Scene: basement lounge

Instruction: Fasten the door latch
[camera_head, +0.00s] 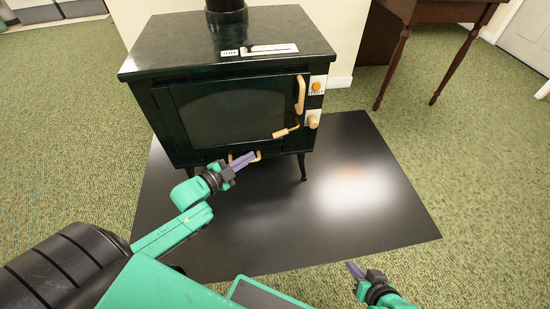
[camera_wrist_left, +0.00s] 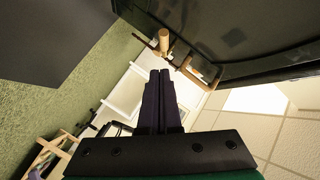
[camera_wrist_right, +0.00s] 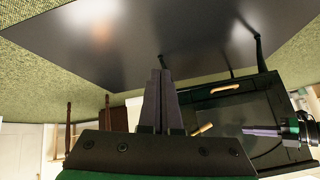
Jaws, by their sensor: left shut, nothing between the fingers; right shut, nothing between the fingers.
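The dark green stove (camera_head: 160,120) has a glass-fronted door (camera_head: 230,118) that looks closed or nearly so. The latch (camera_head: 286,131), a short light-wood lever, lies slightly tilted near the door's lower right corner; it shows in the right wrist view (camera_wrist_right: 203,129). A vertical wooden door handle (camera_head: 301,94) sits above it. My left gripper (camera_head: 254,156) is shut and empty, below and left of the latch, overlapping the lower wooden handle (camera_head: 232,158); contact is unclear. My right gripper (camera_head: 351,266) is shut and empty, low over the mat's front edge, away from the stove.
The stove stands on a black floor mat (camera_head: 370,215) with clear room in front. A wooden table (camera_head: 440,12) stands at the back right.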

